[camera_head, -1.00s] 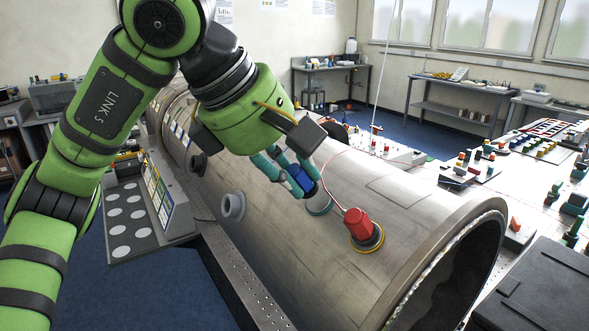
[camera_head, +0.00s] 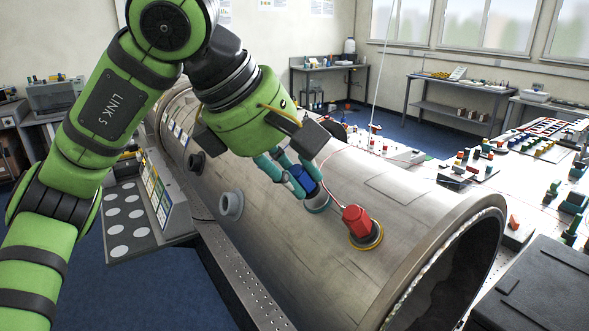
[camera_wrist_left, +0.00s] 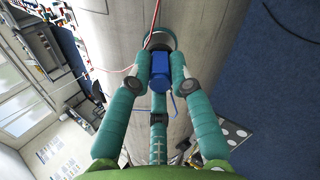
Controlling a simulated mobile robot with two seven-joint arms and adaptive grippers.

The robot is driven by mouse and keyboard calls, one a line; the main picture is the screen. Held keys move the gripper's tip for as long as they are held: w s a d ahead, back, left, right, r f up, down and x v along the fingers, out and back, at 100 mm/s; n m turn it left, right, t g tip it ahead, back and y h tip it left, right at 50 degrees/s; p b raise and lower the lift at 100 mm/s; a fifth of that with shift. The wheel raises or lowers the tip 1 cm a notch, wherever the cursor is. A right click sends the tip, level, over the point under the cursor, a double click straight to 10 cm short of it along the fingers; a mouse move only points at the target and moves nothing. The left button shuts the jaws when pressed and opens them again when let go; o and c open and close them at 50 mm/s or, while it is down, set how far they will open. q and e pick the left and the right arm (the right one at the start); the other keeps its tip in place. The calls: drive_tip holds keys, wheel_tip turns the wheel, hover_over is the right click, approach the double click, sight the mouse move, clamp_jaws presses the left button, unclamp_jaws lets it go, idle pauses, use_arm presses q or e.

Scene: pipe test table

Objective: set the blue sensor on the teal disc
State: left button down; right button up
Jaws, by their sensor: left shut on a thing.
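The blue sensor (camera_head: 302,181) is between the fingers of my left gripper (camera_head: 292,178), which is shut on it above the top of the large metal pipe. The teal disc (camera_head: 318,205) is on the pipe just below the sensor and is partly hidden by the fingers and sensor. In the left wrist view the blue sensor (camera_wrist_left: 160,73) sits between the teal fingers, and the teal disc's rim (camera_wrist_left: 161,33) shows beyond it. I cannot tell whether the sensor touches the disc. My right gripper is not in view.
A red sensor (camera_head: 356,219) stands on a yellow disc (camera_head: 367,241) close to the right, with a thin cable rising from it. The metal pipe (camera_head: 300,260) has a grey round fitting (camera_head: 230,206) on its near side. A black case (camera_head: 540,290) is at the lower right.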

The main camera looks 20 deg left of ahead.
use_arm(q)
drive_tip(key=shift+b+x, duration=0.4)
drive_tip(key=shift+x, duration=0.45)
drive_tip(key=shift+f, duration=0.2)
idle(0.9)
drive_tip(key=c, duration=1)
unclamp_jaws()
drive_tip(key=shift+c, duration=0.2)
drive_tip(key=shift+w+d, duration=0.1)
drive_tip(key=v, duration=1.2)
drive_tip(key=shift+w, duration=0.1)
